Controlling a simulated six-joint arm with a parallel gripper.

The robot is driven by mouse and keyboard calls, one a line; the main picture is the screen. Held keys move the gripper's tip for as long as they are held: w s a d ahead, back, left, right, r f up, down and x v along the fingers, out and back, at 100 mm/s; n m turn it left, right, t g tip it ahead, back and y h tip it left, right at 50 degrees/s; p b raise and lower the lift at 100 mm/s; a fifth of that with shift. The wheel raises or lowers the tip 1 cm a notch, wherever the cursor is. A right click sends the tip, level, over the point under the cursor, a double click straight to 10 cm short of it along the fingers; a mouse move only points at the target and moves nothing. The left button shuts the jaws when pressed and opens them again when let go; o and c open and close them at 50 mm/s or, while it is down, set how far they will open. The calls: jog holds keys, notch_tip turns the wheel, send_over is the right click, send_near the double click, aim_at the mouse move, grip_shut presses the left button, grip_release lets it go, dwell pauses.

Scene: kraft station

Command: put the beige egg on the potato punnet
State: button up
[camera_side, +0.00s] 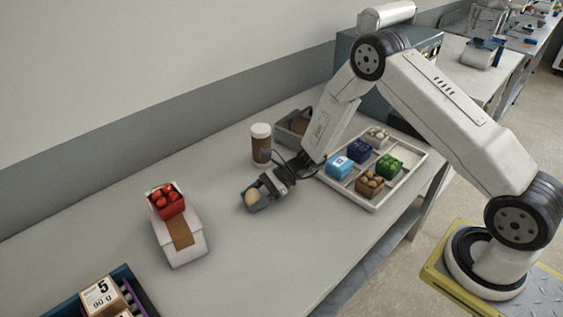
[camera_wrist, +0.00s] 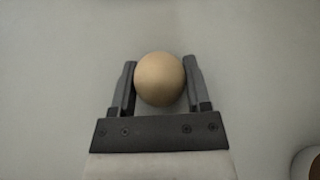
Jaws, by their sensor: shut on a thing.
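The beige egg (camera_side: 253,196) is between the two fingers of my gripper (camera_side: 256,195), left of the tray in the side view. In the wrist view the round, smooth egg (camera_wrist: 160,79) sits between the fingertips of my gripper (camera_wrist: 160,85), which is shut on it. The gap between egg and table is hard to judge. The punnet of brown, potato-like lumps (camera_side: 370,185) stands in the near part of the white divided tray (camera_side: 411,180), to the right of my gripper.
The tray also holds blue, green and pale punnets. A brown jar with a white lid (camera_side: 261,145) and a grey crate (camera_side: 291,127) stand behind my gripper. A red-filled punnet (camera_side: 167,201) sits on a white box (camera_side: 190,247) at left. A dark bin (camera_side: 127,278) is front left.

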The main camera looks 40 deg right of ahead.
jog(key=shift+r, duration=0.15)
jog(key=shift+r, duration=0.5)
jog(key=shift+s+d+r, duration=0.4)
jog(key=shift+s+r, duration=1.55)
jog(key=shift+s, duration=0.35)
jog(key=shift+s+d+r, duration=0.45)
jog(key=shift+s+r, duration=1.5)
jog(key=shift+s, duration=0.35)
jog(key=shift+s+d+r, duration=0.4)
jog(key=shift+s+r, duration=1.55)
jog(key=shift+s, duration=0.35)
jog(key=shift+w, duration=0.1)
